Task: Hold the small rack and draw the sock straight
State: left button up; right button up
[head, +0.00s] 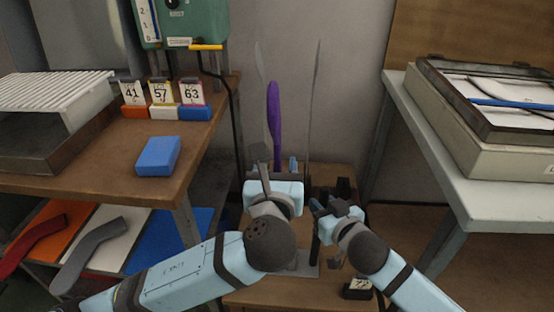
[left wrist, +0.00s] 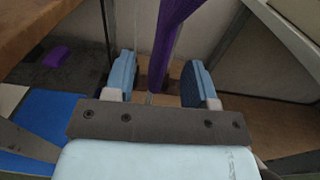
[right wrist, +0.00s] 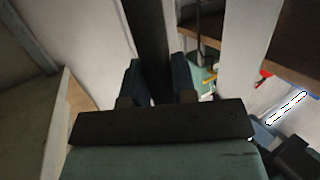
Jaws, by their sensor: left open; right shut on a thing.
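The purple sock (head: 273,110) hangs upright on the left thin grey board (head: 259,60) of the small rack, whose bare tip stands above it. A second bare board (head: 315,90) rises to its right. The rack's pale base (head: 305,266) is partly hidden by my arms. My left gripper (left wrist: 158,82) is open, with the lower part of the sock (left wrist: 172,35) between its blue fingers, apart from both; in the head view its wrist hides most of it. My right gripper (right wrist: 158,82) is shut on the rack's dark post (right wrist: 150,40).
A table on the left holds number cards (head: 162,92) and a blue block (head: 158,155). Below it, coloured panels carry a red sock (head: 30,243) and a grey sock (head: 98,245). A framed box (head: 490,115) stands on the right table (head: 480,200). A dark labelled block (head: 356,289) lies near the rack.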

pick_arm(q)
jog(key=shift+s+d, duration=0.1)
jog(key=shift+s, duration=2.8)
pick_arm(e)
jog(key=o, duration=0.8)
